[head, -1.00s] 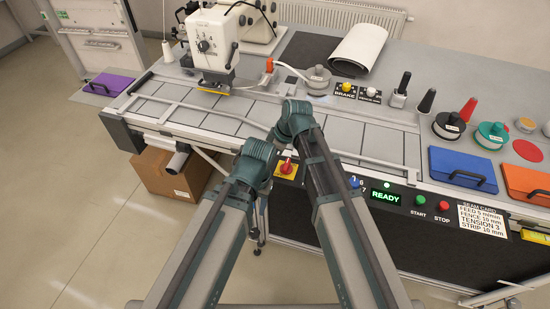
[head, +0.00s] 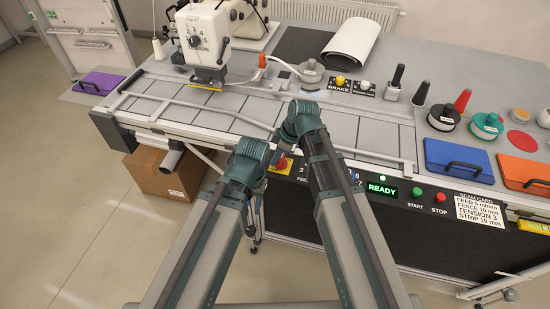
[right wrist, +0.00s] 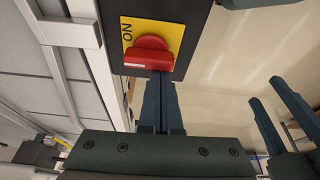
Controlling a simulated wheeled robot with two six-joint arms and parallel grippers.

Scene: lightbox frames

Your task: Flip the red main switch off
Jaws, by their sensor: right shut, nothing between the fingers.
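The red main switch (right wrist: 148,52) is a rotary knob on a yellow plate (right wrist: 172,32) with the word ON, on a dark panel. In the head view the switch (head: 282,161) shows between my two arms on the table's front. My right gripper (right wrist: 159,76) is shut and empty, its tips at the edge of the red handle; I cannot tell whether they touch it. My left gripper (right wrist: 268,92) shows at the right of the wrist view, its fingers apart, away from the switch. In the head view my arms hide most of both grippers.
The front panel also has a lit READY display (head: 382,189), a green START button (head: 416,194) and a red STOP button (head: 441,197). A white sewing machine (head: 202,42) stands at the back left. A cardboard box (head: 165,174) is under the table.

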